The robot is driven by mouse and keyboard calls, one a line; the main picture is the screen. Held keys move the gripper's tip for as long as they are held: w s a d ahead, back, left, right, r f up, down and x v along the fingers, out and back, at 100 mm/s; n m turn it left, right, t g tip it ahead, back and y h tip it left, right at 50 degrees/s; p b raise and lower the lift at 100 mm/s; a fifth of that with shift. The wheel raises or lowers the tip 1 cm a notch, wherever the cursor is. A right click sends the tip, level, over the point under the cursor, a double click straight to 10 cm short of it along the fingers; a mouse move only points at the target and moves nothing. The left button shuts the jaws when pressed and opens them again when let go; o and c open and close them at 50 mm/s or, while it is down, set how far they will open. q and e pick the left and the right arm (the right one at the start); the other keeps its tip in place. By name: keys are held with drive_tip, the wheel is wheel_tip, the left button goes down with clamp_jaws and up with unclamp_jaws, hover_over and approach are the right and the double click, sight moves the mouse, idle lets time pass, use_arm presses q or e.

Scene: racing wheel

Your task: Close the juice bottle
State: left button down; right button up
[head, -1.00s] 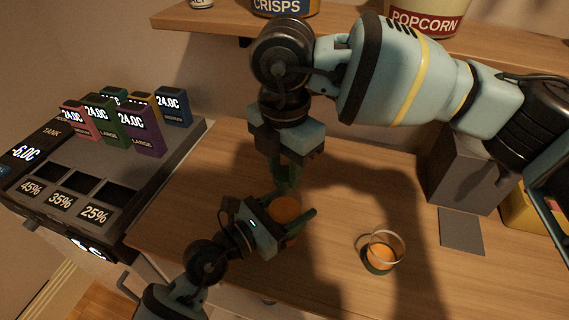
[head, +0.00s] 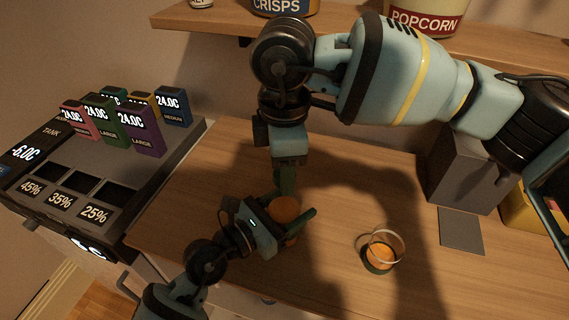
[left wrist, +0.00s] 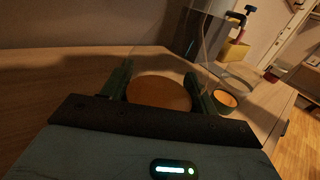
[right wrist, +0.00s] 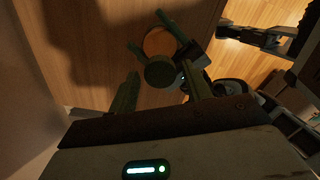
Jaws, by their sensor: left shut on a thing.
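A round orange-topped container (head: 286,209), apparently the juice bottle, stands between the fingers of my left gripper (head: 294,222). Its round orange top also shows in the left wrist view (left wrist: 160,92). My left gripper is shut on it. My right gripper (right wrist: 161,72) points down above it, fingers apart. In the right wrist view a dark green round piece (right wrist: 159,73), perhaps the cap, overlaps the edge of the orange top (right wrist: 160,42). It appears between my right fingers with gaps either side. I cannot tell whether it is attached.
A grey box (head: 465,170) and flat grey plate (head: 461,231) lie farther right. A dispenser panel (head: 90,190) is at the left; a shelf (head: 215,24) runs above.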

drive_tip(key=shift+o, duration=0.2)
drive_tip(key=shift+r, duration=2.25)
drive_tip(key=shift+c, duration=0.2)
